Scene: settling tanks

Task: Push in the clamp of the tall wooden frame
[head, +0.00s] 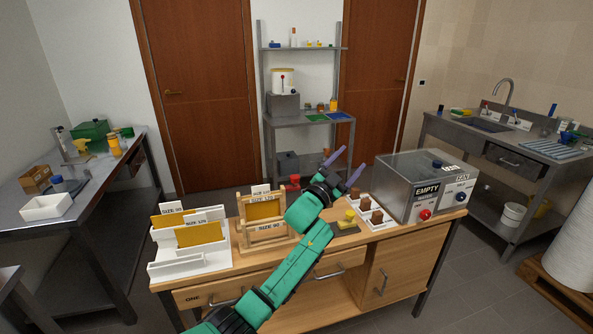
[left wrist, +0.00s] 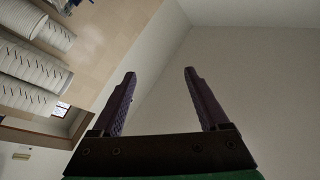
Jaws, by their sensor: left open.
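The wooden frame (head: 240,228) stands upright on the wooden bench, holding a yellow panel (head: 264,210). Labels reading SIZE 120 and SIZE 90 show on it. A small red part (head: 293,183) shows by its upper right; I cannot tell whether this is the clamp. My left gripper (head: 353,157) is raised above the bench, right of the frame and apart from it. Its purple fingers are open and empty, also in the left wrist view (left wrist: 160,73). My left forearm covers part of the bench right of the frame. My right gripper is out of view.
A white rack (head: 165,262) with yellow panels stands left of the frame. A grey box with an EMPTY label (head: 402,187) stands at the bench's right end. Small brown-topped pieces (head: 376,217) sit between. Metal side tables and a sink line the walls.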

